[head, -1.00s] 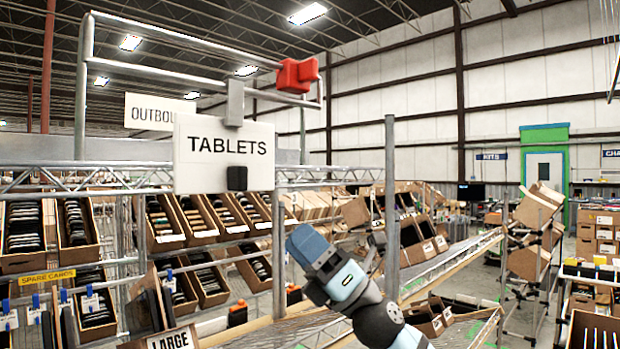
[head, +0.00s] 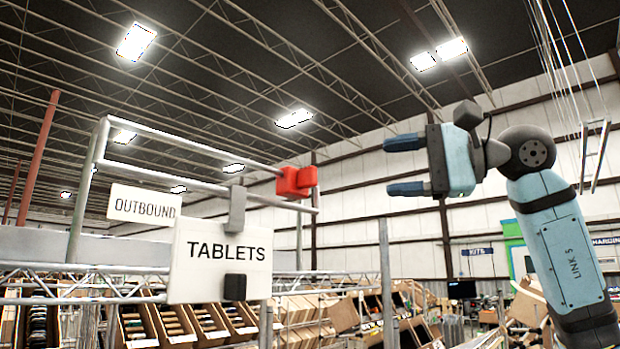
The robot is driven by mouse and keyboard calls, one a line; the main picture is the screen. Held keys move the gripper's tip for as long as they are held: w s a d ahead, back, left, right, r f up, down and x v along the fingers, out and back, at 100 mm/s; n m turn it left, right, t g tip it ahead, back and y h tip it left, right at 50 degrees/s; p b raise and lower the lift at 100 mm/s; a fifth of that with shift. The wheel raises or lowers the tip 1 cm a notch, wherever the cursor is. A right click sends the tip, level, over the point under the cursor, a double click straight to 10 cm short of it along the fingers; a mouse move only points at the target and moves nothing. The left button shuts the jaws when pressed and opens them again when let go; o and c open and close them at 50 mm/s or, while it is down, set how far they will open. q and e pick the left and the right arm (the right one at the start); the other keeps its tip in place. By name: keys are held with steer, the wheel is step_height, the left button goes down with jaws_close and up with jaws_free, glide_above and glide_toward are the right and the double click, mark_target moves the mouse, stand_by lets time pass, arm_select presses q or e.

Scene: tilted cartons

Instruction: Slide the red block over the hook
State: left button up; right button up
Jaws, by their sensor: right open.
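The red block (head: 297,182) sits on the metal rail near its right end, at the centre of the head view. A grey hook (head: 237,207) hangs over the same rail to the left of the block. The hook carries the white TABLETS sign (head: 205,262), which has a small black piece on its lower edge. My right gripper (head: 406,165) is open and empty. It is to the right of the block and a little higher in the picture, apart from it, with its two dark fingers pointing left. My left gripper is out of view.
A white OUTBOUND sign (head: 143,203) hangs behind the rail frame at left. A grey upright post (head: 387,285) stands below my right gripper in the picture. Tilted cartons (head: 135,325) fill racks along the bottom. The space between block and gripper looks clear.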

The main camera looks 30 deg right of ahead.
mark_target(310, 187)
steer(key=p+x, duration=0.2)
steer(key=x, duration=1.1)
steer(key=shift+w+a+f, duration=0.1)
steer(key=shift+w+a, duration=0.15)
steer(key=shift+w, duration=0.1)
